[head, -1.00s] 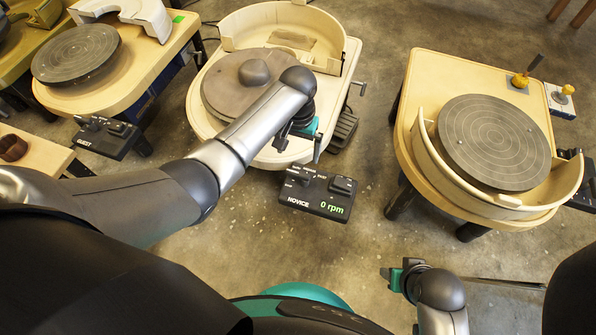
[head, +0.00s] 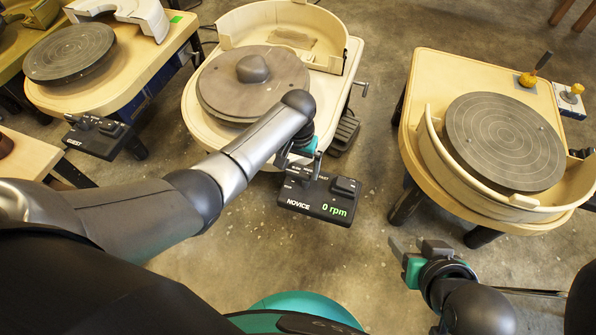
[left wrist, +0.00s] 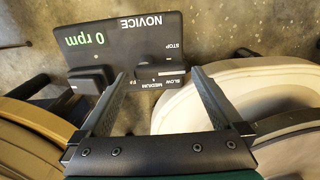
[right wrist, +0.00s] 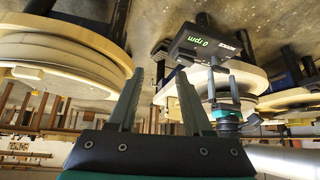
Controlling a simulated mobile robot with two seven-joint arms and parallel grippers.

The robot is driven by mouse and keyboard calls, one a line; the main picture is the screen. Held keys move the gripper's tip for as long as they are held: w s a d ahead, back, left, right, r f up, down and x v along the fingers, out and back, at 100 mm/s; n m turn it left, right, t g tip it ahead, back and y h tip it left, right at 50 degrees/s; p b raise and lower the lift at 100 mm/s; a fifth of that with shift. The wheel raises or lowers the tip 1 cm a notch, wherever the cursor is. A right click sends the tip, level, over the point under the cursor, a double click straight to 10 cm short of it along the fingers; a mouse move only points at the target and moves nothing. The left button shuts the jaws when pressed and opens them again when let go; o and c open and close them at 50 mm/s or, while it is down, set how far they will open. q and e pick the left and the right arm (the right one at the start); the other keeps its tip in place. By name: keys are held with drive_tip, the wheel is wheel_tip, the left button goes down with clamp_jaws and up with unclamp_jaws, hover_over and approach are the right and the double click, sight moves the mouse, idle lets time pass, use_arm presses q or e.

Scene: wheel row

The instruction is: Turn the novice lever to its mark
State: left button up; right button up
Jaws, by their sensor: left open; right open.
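The black NOVICE control box (head: 318,207) reads 0 rpm in green and hangs at the front of the middle wheel. In the left wrist view its dark lever (left wrist: 160,74) lies beside the STOP, SLOW and MEDIUM labels; I cannot tell exactly which mark it points at. My left gripper (head: 300,168) is open just over the box, its fingertips on either side of the lever in the left wrist view (left wrist: 160,76), with no clear grip on it. In the head view the gripper partly hides the lever. My right gripper (head: 416,248) is open and empty over the floor.
A raised dark block (left wrist: 90,78) sits beside the lever on the box. The middle wheel (head: 225,88) carries a lump of clay. The GUEST box (head: 97,138) is at the left, and another wheel (head: 505,140) stands at the right.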

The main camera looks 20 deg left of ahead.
use_arm(q)
drive_tip(key=shift+f+b, duration=0.45)
drive_tip(key=shift+f, duration=0.35)
use_arm(e)
drive_tip(key=shift+w+a+t+y, duration=0.3)
drive_tip(key=shift+w+a+t, duration=0.2)
drive_tip(key=shift+a, duration=0.15)
drive_tip(key=shift+w+a+t+y, duration=0.3)
drive_tip(key=shift+w+a+t, duration=0.1)
drive_tip(key=shift+a+t, duration=0.15)
drive_tip(key=shift+a, duration=0.1)
use_arm(q)
drive_tip(key=shift+c, duration=0.2)
